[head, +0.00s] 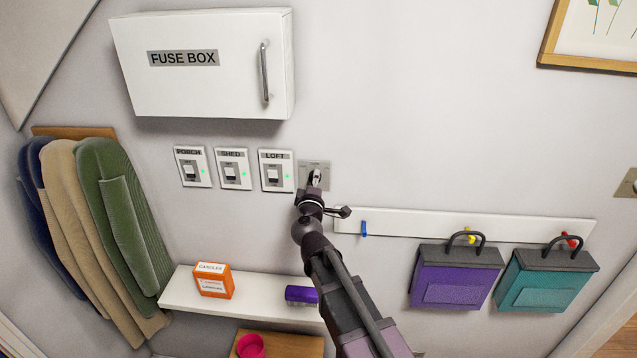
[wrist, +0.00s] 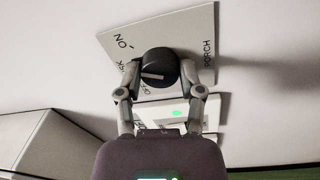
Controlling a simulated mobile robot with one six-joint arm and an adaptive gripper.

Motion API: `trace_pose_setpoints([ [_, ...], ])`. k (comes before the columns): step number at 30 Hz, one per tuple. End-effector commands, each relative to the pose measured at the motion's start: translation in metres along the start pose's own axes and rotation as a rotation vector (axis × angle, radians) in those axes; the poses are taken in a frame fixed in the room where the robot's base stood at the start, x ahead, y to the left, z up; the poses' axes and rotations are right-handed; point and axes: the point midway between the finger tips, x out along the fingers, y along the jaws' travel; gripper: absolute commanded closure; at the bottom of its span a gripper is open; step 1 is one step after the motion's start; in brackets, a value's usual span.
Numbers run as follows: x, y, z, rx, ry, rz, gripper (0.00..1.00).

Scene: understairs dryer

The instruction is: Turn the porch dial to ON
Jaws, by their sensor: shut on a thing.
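The porch dial (wrist: 157,66) is a round black knob with a pale line, on a grey plate (wrist: 196,40) lettered PORCH. In the wrist view ON is printed to the upper left of the knob. Other lettering at its left and below is partly hidden by my fingers. The pale line lies roughly level in the picture, away from the ON mark. My gripper (wrist: 160,80) is shut on the knob, one finger at each side. In the head view my gripper (head: 316,180) is at the same grey plate (head: 325,165), and it hides the knob.
Porch (head: 193,167), shed (head: 233,169) and loft (head: 276,171) switches with green lights sit left of the plate. A fuse box (head: 200,95) is above. A shelf (head: 250,300) with a candle box (head: 213,280) and a peg rail (head: 410,223) with bags are below.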

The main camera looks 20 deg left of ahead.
Motion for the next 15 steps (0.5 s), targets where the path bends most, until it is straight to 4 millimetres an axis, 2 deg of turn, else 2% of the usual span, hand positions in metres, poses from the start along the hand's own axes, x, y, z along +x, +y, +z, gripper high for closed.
trace_pose_setpoints([
  [9,0.0025,0.0008,-0.0022,0.270,-0.015,0.011,0.98],
  [15,0.0022,0.0007,-0.0023,0.385,-0.021,0.014,0.98],
])
